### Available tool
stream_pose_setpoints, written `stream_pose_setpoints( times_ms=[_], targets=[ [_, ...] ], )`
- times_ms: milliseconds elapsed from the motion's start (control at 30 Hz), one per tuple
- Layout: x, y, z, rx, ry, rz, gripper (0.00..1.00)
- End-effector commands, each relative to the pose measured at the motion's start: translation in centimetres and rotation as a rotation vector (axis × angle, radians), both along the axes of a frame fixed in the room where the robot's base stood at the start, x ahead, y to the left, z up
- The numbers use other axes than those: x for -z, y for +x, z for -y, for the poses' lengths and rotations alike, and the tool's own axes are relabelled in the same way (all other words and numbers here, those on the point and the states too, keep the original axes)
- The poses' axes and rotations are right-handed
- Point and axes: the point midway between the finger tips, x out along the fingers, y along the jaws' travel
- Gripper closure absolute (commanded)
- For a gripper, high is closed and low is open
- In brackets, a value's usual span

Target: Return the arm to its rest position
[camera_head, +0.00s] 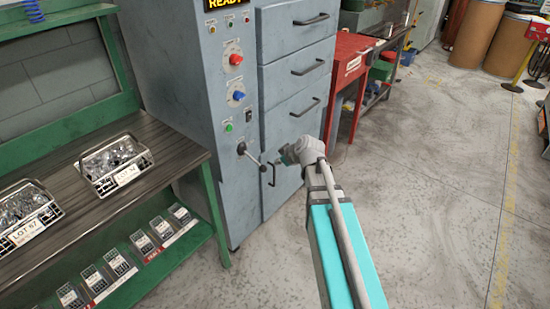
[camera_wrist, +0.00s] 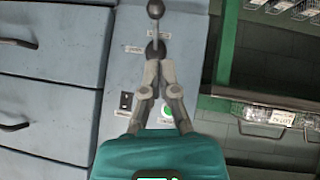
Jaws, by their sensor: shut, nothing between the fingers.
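My arm, a teal link with a grey wrist, reaches up from the bottom of the head view toward the front of a grey machine cabinet (camera_head: 190,100). My gripper (camera_head: 282,158) is small there and partly hidden by the wrist. In the wrist view my gripper (camera_wrist: 158,64) is shut, its two fingertips together and empty. The tips overlap the lower end of a black-knobbed lever (camera_wrist: 156,28) on the panel. I cannot tell whether they touch it. The lever (camera_head: 252,158) also shows in the head view, just left of my gripper.
A green-framed bench (camera_head: 100,205) with wire baskets of parts stands at left. Cabinet drawers (camera_head: 297,70) with black handles are behind my gripper. A red table (camera_head: 350,62) stands further back. The concrete floor (camera_head: 430,190) at right is clear.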

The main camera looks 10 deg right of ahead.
Motion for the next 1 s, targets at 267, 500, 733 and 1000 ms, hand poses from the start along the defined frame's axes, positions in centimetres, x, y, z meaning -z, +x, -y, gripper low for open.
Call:
stream_pose_setpoints(
  times_ms=[267, 500, 733, 1000],
  targets=[
    [-0.3, -0.4, 0.2, -0.001, -0.001, 0.0, 1.0],
    [-0.3, -0.4, 0.2, -0.001, -0.001, 0.0, 1.0],
    [-0.2, -0.7, 0.1, 0.003, 0.003, -0.012, 1.0],
    [1.3, -3.7, -1.4, 0.063, 0.028, -0.163, 1.0]
  ],
)
